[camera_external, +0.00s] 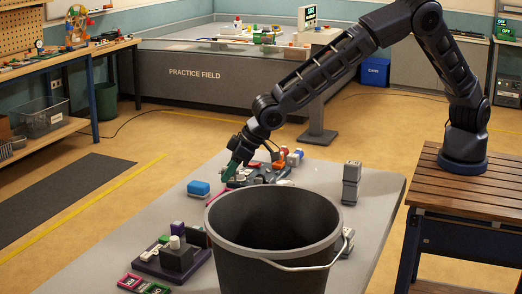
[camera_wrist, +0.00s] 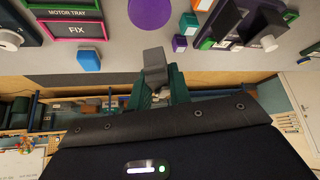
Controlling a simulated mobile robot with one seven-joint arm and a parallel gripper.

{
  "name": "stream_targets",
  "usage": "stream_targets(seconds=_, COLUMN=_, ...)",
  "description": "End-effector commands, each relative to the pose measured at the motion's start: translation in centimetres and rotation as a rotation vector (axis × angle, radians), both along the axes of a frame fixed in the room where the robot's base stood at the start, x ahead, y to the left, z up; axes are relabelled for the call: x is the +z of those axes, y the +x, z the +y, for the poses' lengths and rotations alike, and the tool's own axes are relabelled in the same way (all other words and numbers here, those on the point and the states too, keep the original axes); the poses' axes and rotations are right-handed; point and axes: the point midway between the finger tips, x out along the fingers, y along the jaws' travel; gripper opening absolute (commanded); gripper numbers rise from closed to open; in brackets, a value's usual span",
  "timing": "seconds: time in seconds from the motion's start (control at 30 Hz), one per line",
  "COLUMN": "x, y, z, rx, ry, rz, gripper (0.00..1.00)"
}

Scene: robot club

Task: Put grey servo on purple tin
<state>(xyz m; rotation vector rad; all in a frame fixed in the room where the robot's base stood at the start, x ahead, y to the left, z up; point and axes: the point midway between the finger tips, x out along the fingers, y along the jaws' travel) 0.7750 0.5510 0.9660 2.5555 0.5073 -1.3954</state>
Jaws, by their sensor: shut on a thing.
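My gripper (camera_wrist: 157,88) has green fingers, closed on a grey block-like piece, the grey servo (camera_wrist: 153,60). In the wrist view a round purple shape (camera_wrist: 150,12), which looks like the top of the purple tin, lies at the top edge, beyond the servo and apart from it. In the external view my gripper (camera_external: 233,162) is above the far part of the grey table, and the servo cannot be made out there. The purple tin cannot be made out in the external view either; the bucket hides part of the table.
A large dark bucket (camera_external: 225,245) stands in front. A blue block (camera_external: 199,188) lies left of my gripper. A dark purple-based tray (camera_external: 165,266) with upright pieces is at front left. A grey upright stack (camera_external: 351,185) stands at right. The table's right side is mostly bare.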

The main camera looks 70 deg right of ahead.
Motion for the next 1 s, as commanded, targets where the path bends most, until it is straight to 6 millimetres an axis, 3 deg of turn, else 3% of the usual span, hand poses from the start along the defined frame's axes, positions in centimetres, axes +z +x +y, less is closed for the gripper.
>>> stream_targets(seconds=0.1, x=-1.9, y=0.0, z=0.0, rx=-0.001, ry=-0.001, rz=0.001, gripper=0.00)
stream_targets(seconds=0.37, x=-3.4, y=0.0, z=0.0, rx=0.001, ry=0.000, rz=0.000, gripper=0.00)
stream_targets(seconds=0.63, x=-6.8, y=0.0, z=0.0, rx=0.000, ry=0.000, rz=0.001, gripper=0.00)
stream_targets(seconds=1.0, x=-7.4, y=0.0, z=0.0, rx=0.000, ry=0.000, rz=-0.001, gripper=0.00)
